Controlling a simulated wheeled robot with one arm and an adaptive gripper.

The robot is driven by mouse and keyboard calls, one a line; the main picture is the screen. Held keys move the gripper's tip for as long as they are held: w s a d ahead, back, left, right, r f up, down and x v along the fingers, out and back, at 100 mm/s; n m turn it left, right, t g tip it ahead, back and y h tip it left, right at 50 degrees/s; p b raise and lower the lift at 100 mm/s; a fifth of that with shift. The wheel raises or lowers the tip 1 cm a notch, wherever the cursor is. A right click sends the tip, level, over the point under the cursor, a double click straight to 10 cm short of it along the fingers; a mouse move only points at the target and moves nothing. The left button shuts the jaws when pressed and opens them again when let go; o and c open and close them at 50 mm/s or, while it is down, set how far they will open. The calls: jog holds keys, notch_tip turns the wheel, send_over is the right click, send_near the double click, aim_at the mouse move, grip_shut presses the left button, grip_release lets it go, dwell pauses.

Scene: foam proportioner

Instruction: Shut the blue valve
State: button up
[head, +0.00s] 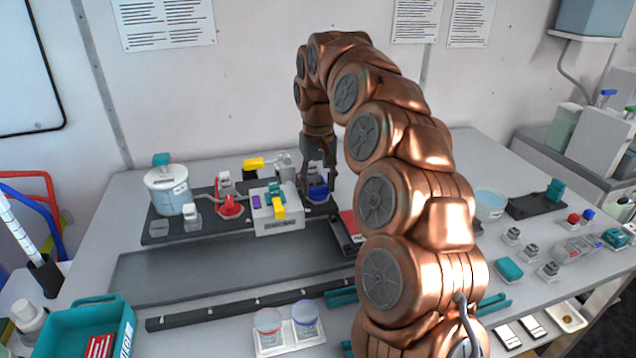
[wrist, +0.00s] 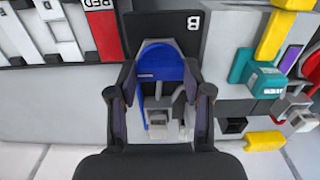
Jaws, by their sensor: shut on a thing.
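The blue valve (head: 319,191) sits at the right end of the dark plate of the foam proportioner, behind the centre of the bench. In the wrist view its blue part (wrist: 160,63) lies between my two fingers, with a grey fitting in front of it. My gripper (head: 318,172) reaches down over the valve from above. In the wrist view my gripper (wrist: 158,92) has one finger on each side of the valve and is shut on it. The exact contact faces are hidden.
A grey-white block (head: 278,212) with teal and yellow handles stands close left of the valve. Further left are a red valve (head: 230,206) and a white tank (head: 168,192). A plate with red labels (wrist: 103,30) lies nearby. A dark tray (head: 225,262) in front is clear.

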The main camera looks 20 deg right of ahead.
jog(key=shift+n, duration=0.3)
jog(key=n, duration=0.3)
jog(key=shift+p, duration=0.3)
jog(key=n, duration=0.9)
jog(key=shift+p, duration=0.4)
jog(key=n, duration=0.5)
jog(key=shift+n, duration=0.3)
jog(key=o, duration=1.2)
jog(key=shift+c, duration=0.2)
